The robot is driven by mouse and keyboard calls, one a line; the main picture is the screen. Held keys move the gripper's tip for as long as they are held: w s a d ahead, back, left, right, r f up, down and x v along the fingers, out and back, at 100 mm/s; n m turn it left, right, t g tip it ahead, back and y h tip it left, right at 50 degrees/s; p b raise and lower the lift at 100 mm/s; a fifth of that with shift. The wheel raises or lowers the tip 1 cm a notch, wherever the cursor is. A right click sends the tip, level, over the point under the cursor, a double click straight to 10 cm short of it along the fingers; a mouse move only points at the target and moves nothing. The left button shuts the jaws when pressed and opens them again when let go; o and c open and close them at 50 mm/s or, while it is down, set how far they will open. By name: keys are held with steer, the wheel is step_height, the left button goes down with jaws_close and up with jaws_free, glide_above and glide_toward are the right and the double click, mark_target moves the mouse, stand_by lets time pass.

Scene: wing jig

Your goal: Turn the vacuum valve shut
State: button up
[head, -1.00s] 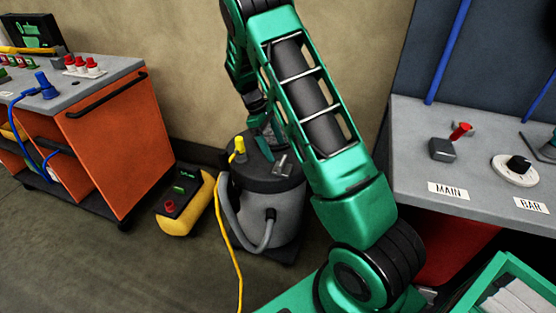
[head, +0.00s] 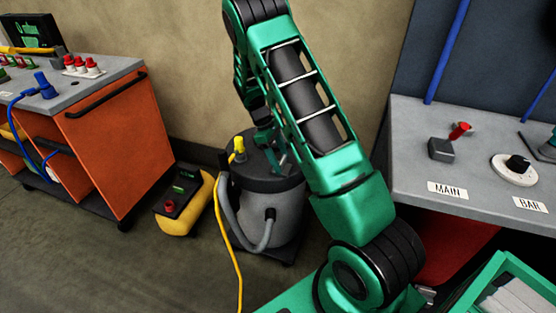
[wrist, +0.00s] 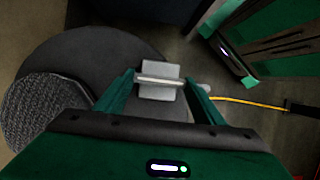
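A dark grey drum (head: 275,215) with a black lid stands on the floor at the centre of the head view. No label marks which part is the vacuum valve; a pale metal fitting (wrist: 160,92) with a crossbar sits on the lid. My gripper (head: 274,152) is low over the lid, and my own arm partly hides it there. In the wrist view my gripper (wrist: 160,77) is open, with one finger on each side of the fitting. The crossbar lies between the fingertips; I cannot tell whether they touch it.
A yellow fitting (head: 239,148) and a grey hose (head: 232,220) are on the drum. A yellow-black box (head: 184,204) stands left of it, near an orange cart (head: 105,145). At right, a bench (head: 415,165) carries a red-handled lever (head: 458,131) and a dial (head: 515,168).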

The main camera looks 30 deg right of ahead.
steer(key=shift+a, duration=0.15)
steer(key=shift+w, duration=0.1)
steer(key=shift+m, duration=0.4)
steer(key=m, duration=0.1)
steer(key=m+y, duration=0.1)
steer(key=m, duration=0.1)
steer(key=shift+d+g, duration=0.3)
steer(key=m+y, duration=0.1)
steer(key=m, duration=0.2)
steer(key=m+y, duration=0.1)
steer(key=m, duration=0.1)
steer(key=shift+d+m+y, duration=0.25)
steer(key=shift+m+y, duration=0.05)
steer(key=m, duration=0.2)
steer(key=m+y, duration=0.1)
steer(key=m, duration=0.1)
steer(key=shift+d+y, duration=0.1)
steer(key=shift+y, duration=0.2)
steer(key=shift+s+m+t+y, duration=0.1)
steer(key=shift+m+t+y, duration=0.25)
steer(key=shift+m, duration=0.75)
steer(key=shift+s+m+t+y, duration=0.1)
steer(key=shift+m+t+y, duration=0.2)
steer(key=shift+m, duration=0.8)
